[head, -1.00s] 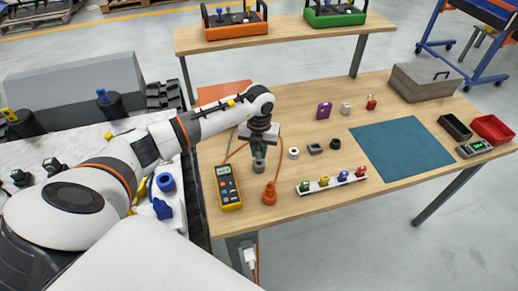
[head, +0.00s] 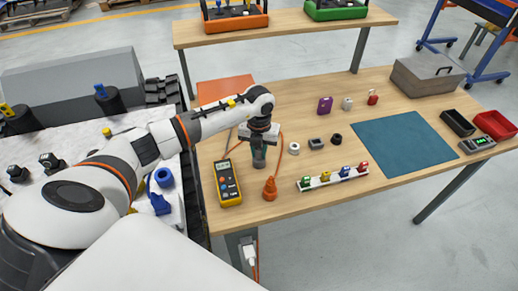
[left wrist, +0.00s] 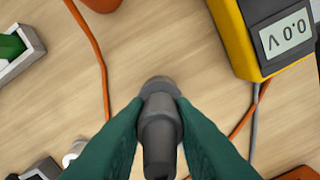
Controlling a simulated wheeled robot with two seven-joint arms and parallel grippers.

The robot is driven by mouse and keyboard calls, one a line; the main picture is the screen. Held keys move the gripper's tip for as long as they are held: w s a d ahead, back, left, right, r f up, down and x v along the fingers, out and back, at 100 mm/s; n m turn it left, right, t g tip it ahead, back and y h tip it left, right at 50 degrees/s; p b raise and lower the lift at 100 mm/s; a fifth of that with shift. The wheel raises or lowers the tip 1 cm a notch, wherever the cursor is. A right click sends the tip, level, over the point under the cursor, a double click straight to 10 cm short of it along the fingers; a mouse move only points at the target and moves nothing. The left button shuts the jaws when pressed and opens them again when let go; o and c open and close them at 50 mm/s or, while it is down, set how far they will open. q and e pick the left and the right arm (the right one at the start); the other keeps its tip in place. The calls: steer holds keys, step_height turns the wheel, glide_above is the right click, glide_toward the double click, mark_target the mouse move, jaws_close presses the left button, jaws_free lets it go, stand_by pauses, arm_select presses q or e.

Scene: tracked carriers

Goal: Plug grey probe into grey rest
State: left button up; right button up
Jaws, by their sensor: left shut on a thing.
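The grey probe (left wrist: 160,132) is upright between the green fingertips of my left gripper (head: 258,154), which is shut on it. In the head view the lower end of the grey probe (head: 258,163) shows just under the fingers, close to the table. In the left wrist view a wider round grey part shows at its far end. I cannot tell whether this is the grey rest or the probe's own collar. My right gripper is not in view.
A yellow meter (head: 227,183) lies left of my gripper, with an orange cable (left wrist: 99,60) close by. A white ring (head: 293,148) and small dark parts are to the right. A white strip (head: 329,182) holds several coloured pieces. The blue-green mat (head: 404,150) is clear.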

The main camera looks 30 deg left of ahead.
arm_select(q)
steer(key=shift+f, duration=0.2)
steer(key=o, duration=1)
steer(key=shift+o, duration=0.2)
steer(key=shift+r, duration=0.1)
step_height(320, 180, up, 12)
steer(key=shift+f+b, duration=0.1)
steer(key=shift+b, duration=0.75)
